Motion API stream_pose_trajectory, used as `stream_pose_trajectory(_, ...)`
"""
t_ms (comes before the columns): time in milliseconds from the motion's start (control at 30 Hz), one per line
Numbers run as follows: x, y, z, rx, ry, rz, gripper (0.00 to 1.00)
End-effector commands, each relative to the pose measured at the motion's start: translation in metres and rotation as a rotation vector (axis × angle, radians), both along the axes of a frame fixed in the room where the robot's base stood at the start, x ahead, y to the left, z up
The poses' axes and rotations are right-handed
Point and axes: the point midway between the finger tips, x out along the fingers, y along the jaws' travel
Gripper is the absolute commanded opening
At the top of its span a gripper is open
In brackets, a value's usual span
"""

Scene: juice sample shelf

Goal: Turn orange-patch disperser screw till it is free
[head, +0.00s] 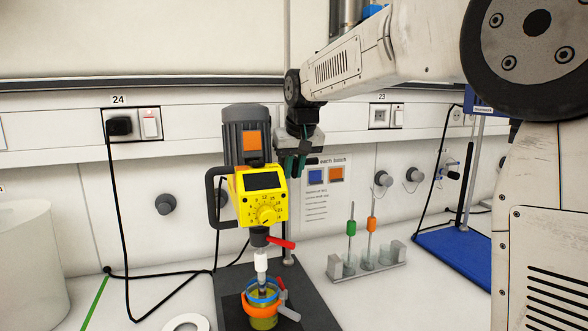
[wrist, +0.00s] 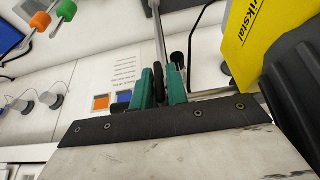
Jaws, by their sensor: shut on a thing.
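The disperser with an orange patch (head: 252,141) on its grey motor and a yellow front with a dial stands mid-left in the head view. Its yellow side (wrist: 252,40) shows at the upper right of the wrist view. My gripper (head: 294,165) is just right of and behind the motor. In the wrist view, my gripper's green fingers (wrist: 161,80) are closed around a dark screw (wrist: 159,82) beside the metal stand rod (wrist: 159,30). The fingers hide most of the screw, so its turn cannot be told. In the head view the screw is hidden.
A vessel with an orange clamp (head: 262,309) stands under the shaft on a dark base plate (head: 310,302). A red lever (head: 281,243) sticks out below the yellow front. A rack (head: 366,267) with green- and orange-topped tools stands right. A black cable (head: 118,220) hangs left.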

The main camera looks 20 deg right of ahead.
Motion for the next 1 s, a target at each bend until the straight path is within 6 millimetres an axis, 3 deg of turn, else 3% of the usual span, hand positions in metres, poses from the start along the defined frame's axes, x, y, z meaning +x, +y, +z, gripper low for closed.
stream_pose_trajectory(500, -0.001, 0.0, -0.003, -0.017, 0.008, 0.0, 0.0)
stream_pose_trajectory(533, -0.001, 0.0, -0.003, -0.017, 0.008, 0.0, 0.24)
stream_pose_trajectory(600, -0.001, 0.0, -0.002, -0.017, 0.007, 0.0, 0.37)
stream_pose_trajectory(867, -0.001, 0.0, -0.001, -0.017, 0.004, -0.001, 0.37)
stream_pose_trajectory(1000, -0.005, 0.0, 0.011, -0.016, 0.0, 0.0, 0.37)
